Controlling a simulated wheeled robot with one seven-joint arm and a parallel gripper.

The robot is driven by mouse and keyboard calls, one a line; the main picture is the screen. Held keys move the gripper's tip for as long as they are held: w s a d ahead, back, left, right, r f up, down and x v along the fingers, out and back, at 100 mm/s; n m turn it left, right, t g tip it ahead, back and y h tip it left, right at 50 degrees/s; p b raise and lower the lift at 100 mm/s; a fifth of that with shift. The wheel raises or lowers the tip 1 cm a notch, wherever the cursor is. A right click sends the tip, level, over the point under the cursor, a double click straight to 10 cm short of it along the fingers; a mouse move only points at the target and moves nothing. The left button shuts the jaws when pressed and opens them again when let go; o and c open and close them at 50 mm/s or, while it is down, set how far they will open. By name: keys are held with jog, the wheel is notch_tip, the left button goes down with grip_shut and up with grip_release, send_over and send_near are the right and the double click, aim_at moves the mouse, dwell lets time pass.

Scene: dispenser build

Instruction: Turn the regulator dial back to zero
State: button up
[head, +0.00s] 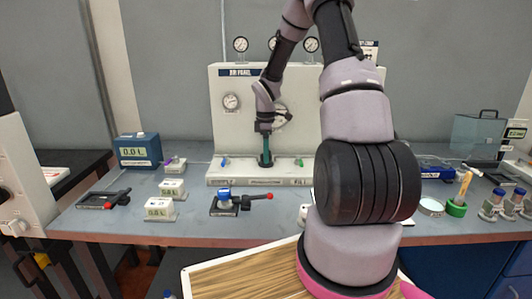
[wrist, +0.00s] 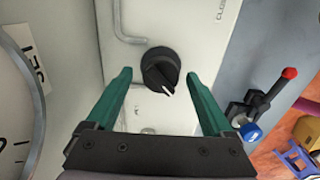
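The regulator dial (wrist: 160,70) is a round black knob with a white pointer mark, which points down and right in the wrist view. My gripper (wrist: 159,77) has its two green fingers apart, one on each side of the dial, with a visible gap on both sides. I cannot tell how far the fingertips are above the dial's base. In the head view my gripper (head: 266,155) points down at the ledge of the white gas panel (head: 335,110), and the dial is mostly hidden there. The zero mark is not readable.
A large gauge (wrist: 15,110) with a SET label is close on the left in the wrist view. Small blue (head: 225,162) and green (head: 299,162) levers flank my gripper. A red-tipped clamp (head: 240,203) lies on the bench in front. Scales and displays stand to the left.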

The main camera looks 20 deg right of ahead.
notch_tip(320, 180, up, 11)
dwell(0.6)
jog(key=shift+f, duration=0.1)
dwell(0.3)
